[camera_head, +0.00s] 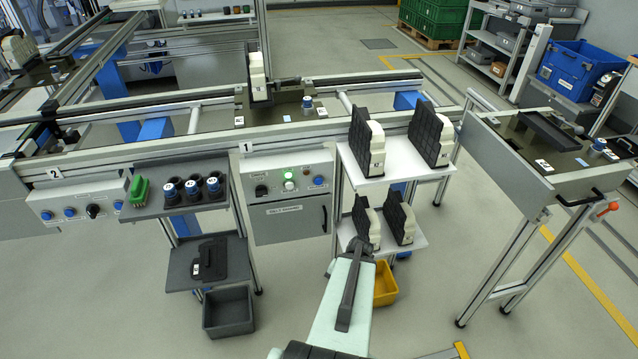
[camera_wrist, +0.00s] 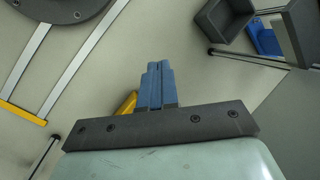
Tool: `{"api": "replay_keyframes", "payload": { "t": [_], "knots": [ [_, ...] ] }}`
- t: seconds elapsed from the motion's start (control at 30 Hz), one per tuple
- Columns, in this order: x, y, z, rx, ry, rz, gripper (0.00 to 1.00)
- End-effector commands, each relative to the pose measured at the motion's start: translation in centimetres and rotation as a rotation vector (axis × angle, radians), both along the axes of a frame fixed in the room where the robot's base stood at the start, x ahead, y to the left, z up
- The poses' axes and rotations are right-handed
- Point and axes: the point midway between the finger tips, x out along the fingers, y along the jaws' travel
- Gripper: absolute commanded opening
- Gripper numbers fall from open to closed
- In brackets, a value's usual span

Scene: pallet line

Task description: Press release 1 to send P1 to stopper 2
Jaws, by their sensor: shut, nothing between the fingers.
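Control panel 1 (camera_head: 285,205) hangs under the front conveyor in the head view. It has a black knob (camera_head: 261,190), a lit green button (camera_head: 289,185) and a blue button (camera_head: 318,181). Which one is release 1 cannot be read. A dark pallet (camera_head: 270,118) sits on the conveyor above it, with a white and black part (camera_head: 257,78) upright on it; its name is not readable. Panel 2 (camera_head: 80,203), with blue buttons and a knob, is at the left. My gripper (camera_wrist: 155,68) is shut and empty, its blue fingers together, well away from the panel; its fingertips cannot be made out in the head view.
A rack of dark-and-white parts (camera_head: 397,165) stands right of panel 1. A dark tray of blue-capped pieces (camera_head: 175,197) sits between the panels. A grey bin (camera_head: 228,312) and a yellow bin (camera_head: 385,285) are low down. A separate station (camera_head: 560,175) stands at the right.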

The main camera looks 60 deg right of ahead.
Motion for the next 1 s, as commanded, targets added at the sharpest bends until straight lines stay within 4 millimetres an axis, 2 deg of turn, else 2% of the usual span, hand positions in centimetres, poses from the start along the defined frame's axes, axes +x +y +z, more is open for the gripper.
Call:
{"api": "replay_keyframes", "payload": {
  "t": [0.27, 0.4, 0.7, 1.0],
  "knots": [
    [0.0, -5.7, 5.0, 0.017, -0.227, -0.273, 0.00],
    [1.5, -8.0, 8.6, 0.050, -0.389, -0.397, 0.00],
    [6.2, -10.3, 15.5, 0.201, -0.716, -0.581, 0.00],
    [8.0, -11.7, 21.1, 0.384, -0.971, -0.720, 0.00]
  ]
}}
